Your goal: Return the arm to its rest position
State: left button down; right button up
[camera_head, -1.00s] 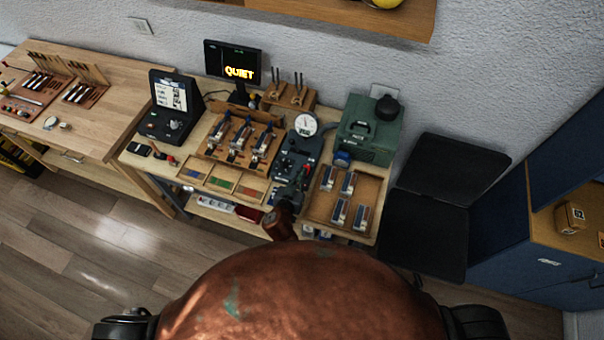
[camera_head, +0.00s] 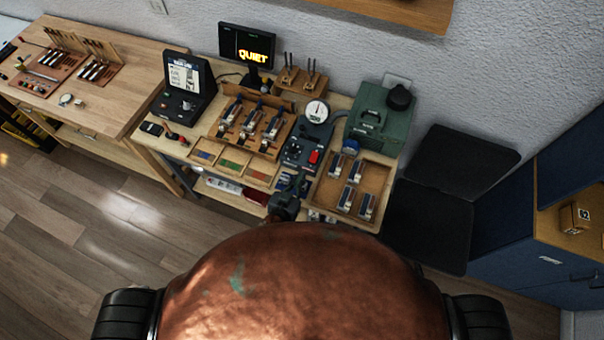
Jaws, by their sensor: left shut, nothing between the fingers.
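My left gripper (camera_head: 292,182) shows small and dark at the near edge of the workbench, just in front of the gauge device. Its fingers are shut with nothing between them. The dark wrist shows behind them, and the rest of the arm is hidden behind my large copper-coloured body. The gauge device (camera_head: 296,152) has a round white dial (camera_head: 317,111) and a red part on its panel. My right gripper is not in view.
A wooden tray (camera_head: 377,183) with several small blocks lies right of the gripper. A wooden rack (camera_head: 268,149) stands to its left. A green case (camera_head: 380,130), a monitor (camera_head: 247,45) and a black chair (camera_head: 430,225) are around. Open floor (camera_head: 90,240) lies at left.

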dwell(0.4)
pick_arm(q)
jog(key=s+a+f+n+g+y, duration=0.2)
jog(key=s+a+y, duration=0.1)
jog(key=a, duration=0.8)
jog(key=s+a+f+n+g+y, duration=0.2)
jog(key=s+a+y, duration=0.1)
jog(key=a, duration=0.8)
jog(key=s+a+r+g, duration=0.1)
jog(key=s+a+g, duration=0.2)
jog(key=s+a, duration=0.45)
jog(key=s+a+g, duration=0.3)
jog(key=s+a, duration=0.1)
jog(key=s, duration=0.6)
notch_tip(320, 180, down, 36)
jog(key=s+g+b, duration=0.1)
jog(key=s+b, duration=0.1)
jog(key=b, duration=0.5)
jog(key=s+f+b, duration=0.3)
jog(key=s+f, duration=0.7)
jog(key=f, duration=0.3)
jog(key=s+d+f+m+g+b, duration=0.1)
jog(key=s+f+b, duration=0.3)
jog(key=s+f, duration=0.6)
notch_tip(320, 180, down, 3)
jog(key=shift+r+h, duration=0.15)
jog(key=shift+h, duration=0.15)
